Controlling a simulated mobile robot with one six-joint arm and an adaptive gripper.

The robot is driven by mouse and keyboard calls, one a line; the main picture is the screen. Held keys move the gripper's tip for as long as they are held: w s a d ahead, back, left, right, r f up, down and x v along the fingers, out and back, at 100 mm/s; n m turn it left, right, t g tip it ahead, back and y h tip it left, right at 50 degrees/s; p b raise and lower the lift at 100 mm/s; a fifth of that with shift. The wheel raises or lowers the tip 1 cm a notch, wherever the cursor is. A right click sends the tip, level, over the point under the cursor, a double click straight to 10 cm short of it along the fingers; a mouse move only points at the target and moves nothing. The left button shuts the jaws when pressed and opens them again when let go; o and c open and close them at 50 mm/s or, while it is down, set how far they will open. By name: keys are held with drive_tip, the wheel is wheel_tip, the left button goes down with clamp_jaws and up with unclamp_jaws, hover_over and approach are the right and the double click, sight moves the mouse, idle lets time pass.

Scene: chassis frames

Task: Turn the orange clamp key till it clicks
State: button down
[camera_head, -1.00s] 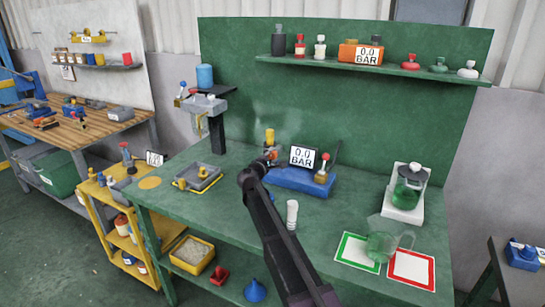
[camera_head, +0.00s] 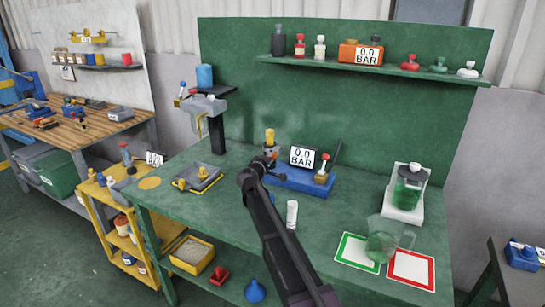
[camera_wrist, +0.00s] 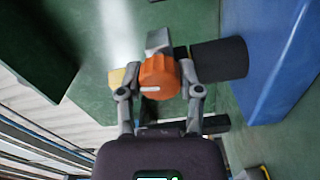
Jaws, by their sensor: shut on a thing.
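The orange clamp key (camera_wrist: 158,77) shows in the wrist view as a round orange knob with a pale mark on its face. My gripper (camera_wrist: 160,90) has its two fingers on either side of the knob and is shut on it. A grey block and a dark cylinder show just beyond the knob. In the head view my gripper (camera_head: 262,163) is at the left end of the blue base (camera_head: 293,181), and my arm hides most of the key there.
A 0.0 BAR display (camera_head: 303,157) and a red-topped lever stand on the blue base. A brass-coloured piece (camera_head: 270,138) stands behind my gripper. A white cylinder (camera_head: 292,214) stands right of my arm. A grey tray (camera_head: 197,178) lies to the left, with bare bench between.

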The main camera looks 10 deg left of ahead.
drive_tip(key=shift+w, duration=0.1)
drive_tip(key=shift+c, duration=1.3)
unclamp_jaws()
drive_tip(key=shift+n, duration=0.5)
